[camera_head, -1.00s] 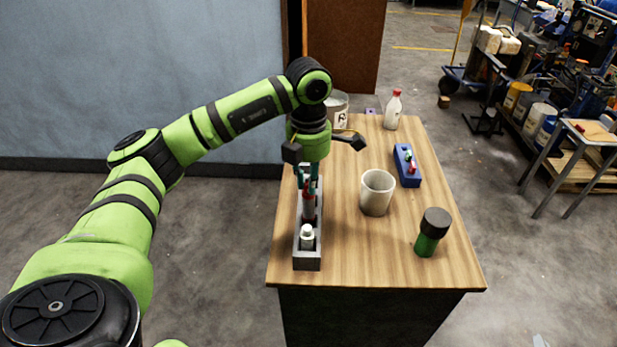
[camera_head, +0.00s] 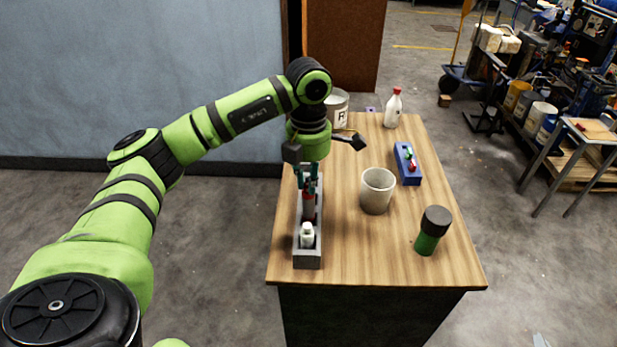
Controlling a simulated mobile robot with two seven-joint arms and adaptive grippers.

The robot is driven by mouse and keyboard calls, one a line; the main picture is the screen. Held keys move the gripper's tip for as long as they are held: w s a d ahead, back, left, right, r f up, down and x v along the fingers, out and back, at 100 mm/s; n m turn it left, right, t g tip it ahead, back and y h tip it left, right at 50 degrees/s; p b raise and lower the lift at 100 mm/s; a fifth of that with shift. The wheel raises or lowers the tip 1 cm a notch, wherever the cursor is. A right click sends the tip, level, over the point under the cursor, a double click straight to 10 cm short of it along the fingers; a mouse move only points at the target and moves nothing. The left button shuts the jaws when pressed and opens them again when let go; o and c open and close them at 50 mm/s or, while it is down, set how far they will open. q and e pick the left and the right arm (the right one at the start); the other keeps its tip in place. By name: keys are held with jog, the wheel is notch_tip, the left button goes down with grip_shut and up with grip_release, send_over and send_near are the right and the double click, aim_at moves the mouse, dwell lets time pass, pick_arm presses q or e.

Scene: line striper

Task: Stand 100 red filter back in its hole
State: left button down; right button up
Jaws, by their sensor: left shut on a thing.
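The red filter (camera_head: 309,203) is a small upright piece with a red upper part, in the grey rack (camera_head: 307,262) on the table's left side. My left gripper (camera_head: 308,187) points down over the rack, shut on the filter's top. The fingers hide part of the filter, and I cannot tell how deep its lower end sits in a hole. A white-capped bottle (camera_head: 307,236) stands at the near end of the rack. My right gripper is not in view.
On the wooden table (camera_head: 335,255) stand a pale cup (camera_head: 377,190), a green jar with a dark lid (camera_head: 433,231), a blue block with small pieces (camera_head: 407,165), a red-capped white bottle (camera_head: 393,108) and a can marked R (camera_head: 338,108). The front middle is clear.

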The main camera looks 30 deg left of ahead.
aim_at(309, 197)
pick_arm(q)
jog(key=shift+f+b, duration=0.4)
jog(key=shift+f, duration=0.15)
dwell(0.4)
jog(key=shift+f+b, duration=1.7)
jog(key=shift+f, duration=0.55)
dwell(0.7)
jog(key=c, duration=1.1)
grip_release()
jog(key=shift+r, duration=0.1)
jog(key=shift+o, duration=0.4)
jog(key=shift+o, duration=1.2)
jog(key=shift+r+p, duration=2.6)
jog(key=shift+r, duration=0.95)
